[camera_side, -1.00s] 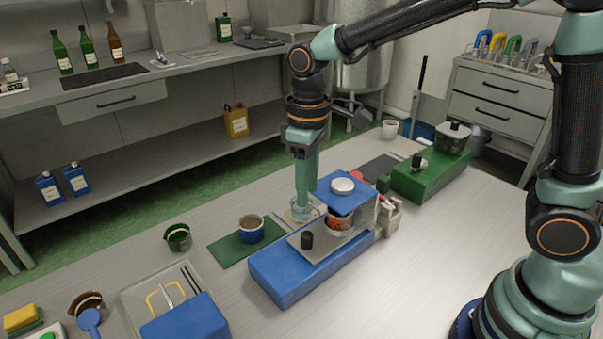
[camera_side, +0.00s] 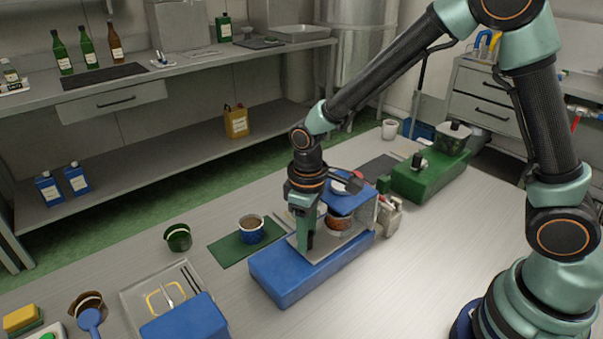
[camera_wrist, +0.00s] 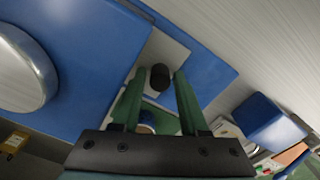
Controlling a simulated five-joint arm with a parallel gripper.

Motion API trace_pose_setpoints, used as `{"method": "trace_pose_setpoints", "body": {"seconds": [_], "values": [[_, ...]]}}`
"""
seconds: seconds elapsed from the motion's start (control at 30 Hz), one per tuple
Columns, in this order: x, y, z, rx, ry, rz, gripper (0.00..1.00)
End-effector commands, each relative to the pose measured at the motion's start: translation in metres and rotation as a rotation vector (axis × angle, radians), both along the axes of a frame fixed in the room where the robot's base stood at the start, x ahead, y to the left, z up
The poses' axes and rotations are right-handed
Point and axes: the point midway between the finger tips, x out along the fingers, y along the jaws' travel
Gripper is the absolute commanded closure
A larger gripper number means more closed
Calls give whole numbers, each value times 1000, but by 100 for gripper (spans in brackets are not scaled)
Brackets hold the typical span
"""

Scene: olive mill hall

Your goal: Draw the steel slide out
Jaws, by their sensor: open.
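The steel slide (camera_side: 331,247) is a flat grey plate on top of the blue press base (camera_side: 285,281). A jar with an orange-brown band (camera_side: 341,221) stands on it under the blue upper block. In the wrist view the slide (camera_wrist: 168,48) carries a black knob (camera_wrist: 160,77). My gripper (camera_side: 305,246) is low over the knob end of the slide. Its two green fingers are open, and the knob shows between their tips in the wrist view with a gap on each side. In the side view the fingers hide the knob.
A blue-banded cup (camera_side: 251,231) on a green mat (camera_side: 233,252) and a dark green cup (camera_side: 178,238) stand to the left. A tray (camera_side: 136,297) and a blue block (camera_side: 187,322) lie in front left. A green device (camera_side: 430,180) is behind right. The right tabletop is clear.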

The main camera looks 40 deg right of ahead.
Motion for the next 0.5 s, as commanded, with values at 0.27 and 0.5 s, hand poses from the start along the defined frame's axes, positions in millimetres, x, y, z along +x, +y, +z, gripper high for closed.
{"method": "trace_pose_setpoints", "body": {"seconds": [0.27,0.5], "values": [[0,0,0,0,0,0,100],[0,0,1,0,0,0,100]]}}
